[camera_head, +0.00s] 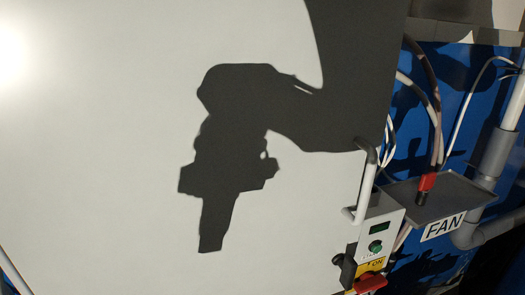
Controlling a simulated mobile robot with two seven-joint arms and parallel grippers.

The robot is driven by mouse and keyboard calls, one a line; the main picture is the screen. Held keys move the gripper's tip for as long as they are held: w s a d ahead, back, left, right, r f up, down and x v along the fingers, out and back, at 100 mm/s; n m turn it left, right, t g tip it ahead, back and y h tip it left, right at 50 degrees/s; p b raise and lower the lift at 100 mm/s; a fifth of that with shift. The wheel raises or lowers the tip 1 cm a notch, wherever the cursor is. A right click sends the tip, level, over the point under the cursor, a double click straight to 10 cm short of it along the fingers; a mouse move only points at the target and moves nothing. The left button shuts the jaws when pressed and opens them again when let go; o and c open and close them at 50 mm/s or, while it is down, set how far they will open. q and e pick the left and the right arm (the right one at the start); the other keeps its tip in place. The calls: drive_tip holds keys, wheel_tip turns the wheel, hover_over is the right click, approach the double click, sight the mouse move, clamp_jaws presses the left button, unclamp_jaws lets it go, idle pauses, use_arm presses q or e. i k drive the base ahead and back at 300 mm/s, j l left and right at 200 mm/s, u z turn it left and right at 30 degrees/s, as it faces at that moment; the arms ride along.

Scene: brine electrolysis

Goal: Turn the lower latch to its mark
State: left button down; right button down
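A large pale panel (110,170) fills most of the head view. A dark knob-like part (345,268) sits at its lower right edge, partly beside a control box. I cannot tell whether this is the lower latch, and no mark for a latch can be made out. Neither of my grippers is in view. A dark shadow shaped like an arm and gripper falls across the middle of the panel.
The control box (368,240) has a small display, a green button (375,247) and a red part (369,284) below. Cables and grey pipes (495,158) crowd the right side.

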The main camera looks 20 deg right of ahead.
sight(349, 267)
drive_tip(key=l+z, duration=0.15)
drive_tip(key=z, duration=1)
drive_tip(key=i+j+u, duration=0.15)
drive_tip(key=u, duration=0.15)
drive_tip(key=j, duration=0.1)
